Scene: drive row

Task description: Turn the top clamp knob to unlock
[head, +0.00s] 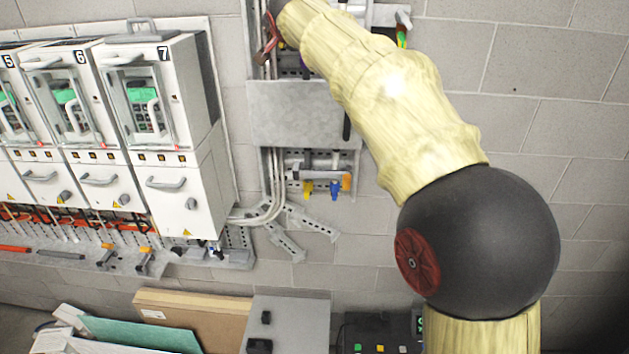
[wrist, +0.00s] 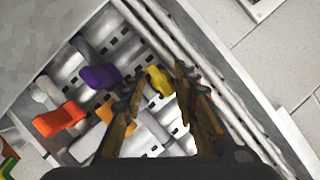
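In the wrist view my gripper (wrist: 160,74) is open, with its two brown fingers apart. A yellow knob (wrist: 159,81) shows between the fingertips; I cannot tell whether they touch it. A purple knob (wrist: 100,77) is to its left, an orange knob (wrist: 58,120) lower left, and a lighter orange handle (wrist: 118,122) is partly behind the left finger. I cannot tell which of these is the top clamp knob. In the head view my gripper (head: 268,40) shows as reddish fingers at the upper panel, most of which my arm hides.
A grey metal plate (head: 303,113) is below the upper panel. A lower rack carries yellow (head: 307,188), blue (head: 334,190) and orange (head: 346,181) pieces. White drive cabinets (head: 165,140) stand at left. Pipes (wrist: 205,75) run beside the right finger. The block wall at right is bare.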

